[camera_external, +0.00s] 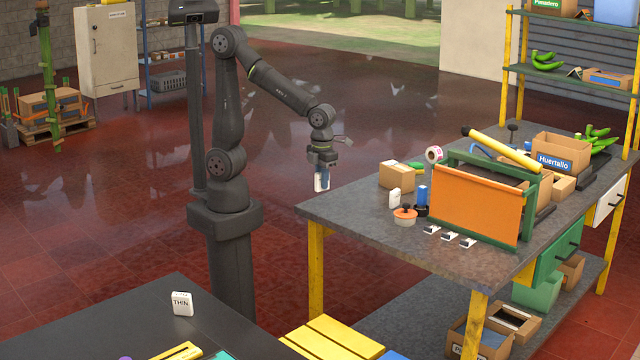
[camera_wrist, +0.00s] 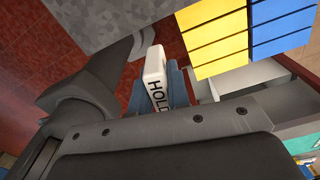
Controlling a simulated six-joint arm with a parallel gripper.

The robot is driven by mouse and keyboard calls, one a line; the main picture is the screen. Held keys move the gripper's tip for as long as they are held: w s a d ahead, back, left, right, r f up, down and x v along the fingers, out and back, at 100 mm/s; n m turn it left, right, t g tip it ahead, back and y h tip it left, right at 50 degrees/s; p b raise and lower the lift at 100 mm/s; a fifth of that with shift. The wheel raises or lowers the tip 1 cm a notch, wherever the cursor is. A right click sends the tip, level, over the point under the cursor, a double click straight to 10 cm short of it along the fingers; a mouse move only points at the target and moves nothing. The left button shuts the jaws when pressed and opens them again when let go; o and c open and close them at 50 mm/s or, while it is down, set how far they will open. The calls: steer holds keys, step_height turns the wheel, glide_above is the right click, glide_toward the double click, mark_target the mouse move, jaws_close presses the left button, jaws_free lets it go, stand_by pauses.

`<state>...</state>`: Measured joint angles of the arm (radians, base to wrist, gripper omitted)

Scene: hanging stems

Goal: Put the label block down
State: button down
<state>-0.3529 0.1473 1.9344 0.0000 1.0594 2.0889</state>
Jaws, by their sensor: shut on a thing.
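My gripper (camera_external: 322,172) hangs in the air left of the workbench, pointing down, over the red floor. It is shut on a white label block (camera_external: 321,183). In the wrist view the block (camera_wrist: 155,68) stands between the blue fingers of my gripper (camera_wrist: 157,90), and the black letters "HOLD" read along its face; its lower part is hidden by the gripper body. A second white block marked "THIN" (camera_external: 182,304) stands upright on the dark table at the lower left. Another white block (camera_external: 394,198) stands on the workbench; I cannot read any lettering on it.
The workbench (camera_external: 345,208) holds a cardboard box (camera_external: 396,176), an orange panel in a green frame (camera_external: 478,203), an orange round item (camera_external: 405,215) and several small pieces. Yellow slabs (camera_external: 332,340) lie low between the tables. The dark table (camera_external: 130,325) has bare room around the THIN block.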

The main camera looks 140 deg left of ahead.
steer(key=w+d+r+m, duration=0.1)
steer(key=w+d+m, duration=0.2)
steer(key=w+d, duration=0.75)
steer(key=w+d+r+m, duration=0.25)
steer(key=w+d, duration=0.45)
steer(key=d, duration=0.7)
steer(key=w+d+m, duration=0.1)
steer(key=d+m, duration=0.2)
steer(key=d, duration=0.9)
steer(key=s+d+f+m, duration=0.1)
steer(key=s+d+m, duration=0.15)
steer(key=d, duration=0.95)
steer(key=s+d+f+m, duration=0.15)
steer(key=s+d, duration=0.25)
steer(key=d, duration=0.9)
steer(key=s+d+f+m, duration=0.1)
steer(key=s+d+m, duration=0.3)
steer(key=s+d, duration=1.3)
glide_above(123, 326)
step_height(123, 326, down, 7)
steer(key=shift+s+r, duration=0.1)
steer(key=shift+f, duration=2.1)
steer(key=shift+f, duration=0.15)
